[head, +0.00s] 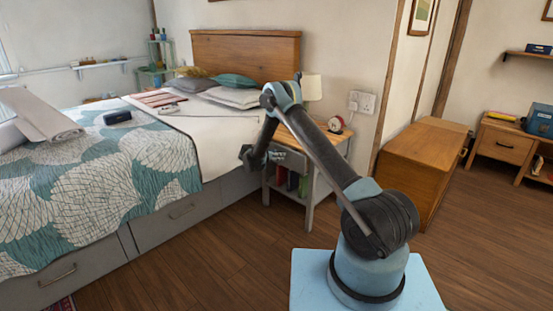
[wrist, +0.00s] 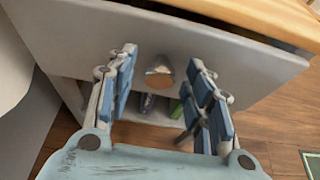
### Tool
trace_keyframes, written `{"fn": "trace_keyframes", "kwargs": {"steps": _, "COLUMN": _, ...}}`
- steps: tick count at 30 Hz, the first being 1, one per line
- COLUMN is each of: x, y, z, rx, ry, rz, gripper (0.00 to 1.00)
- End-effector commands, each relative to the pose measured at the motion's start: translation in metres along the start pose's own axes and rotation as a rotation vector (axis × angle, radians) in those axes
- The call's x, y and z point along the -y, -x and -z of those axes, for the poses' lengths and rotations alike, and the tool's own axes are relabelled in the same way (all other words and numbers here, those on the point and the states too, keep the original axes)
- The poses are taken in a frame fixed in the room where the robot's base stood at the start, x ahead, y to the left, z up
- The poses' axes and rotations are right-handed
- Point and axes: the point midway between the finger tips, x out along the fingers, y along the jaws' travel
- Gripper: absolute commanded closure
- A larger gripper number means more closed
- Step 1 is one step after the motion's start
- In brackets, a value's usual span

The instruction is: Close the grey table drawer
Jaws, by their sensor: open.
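The grey bedside table has a wooden top (head: 328,140) and stands right of the bed in the head view. Its grey drawer front (wrist: 245,65) fills much of the wrist view, with a round knob (wrist: 159,77) in the middle. A dark gap shows between the drawer front and the wooden top (wrist: 255,12), so the drawer appears partly open. My gripper (wrist: 166,72) is open and empty, its blue-padded fingers on either side of the knob in the picture. I cannot tell whether they touch the front. In the head view, my gripper (head: 252,158) and arm partly hide the drawer.
The bed (head: 100,185) with grey under-bed drawers (head: 180,212) is close on the left. A wooden chest (head: 425,160) is to the right. Wooden floor (head: 215,265) lies clear in front.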

Motion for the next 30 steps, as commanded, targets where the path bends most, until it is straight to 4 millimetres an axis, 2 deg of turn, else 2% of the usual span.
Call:
{"fn": "trace_keyframes", "kwargs": {"steps": 9, "x": 0.000, "y": -0.002, "z": 0.000, "rx": 0.000, "ry": 0.000, "rz": 0.000, "gripper": 0.53}}
{"fn": "trace_keyframes", "kwargs": {"steps": 15, "x": 0.000, "y": -0.002, "z": 0.000, "rx": 0.000, "ry": 0.000, "rz": 0.000, "gripper": 0.98}}
{"fn": "trace_keyframes", "kwargs": {"steps": 22, "x": 0.000, "y": -0.007, "z": -0.002, "rx": 0.000, "ry": -0.001, "rz": 0.000, "gripper": 1.00}}
{"fn": "trace_keyframes", "kwargs": {"steps": 30, "x": -0.001, "y": -0.041, "z": -0.016, "rx": 0.000, "ry": 0.000, "rz": -0.002, "gripper": 1.00}}
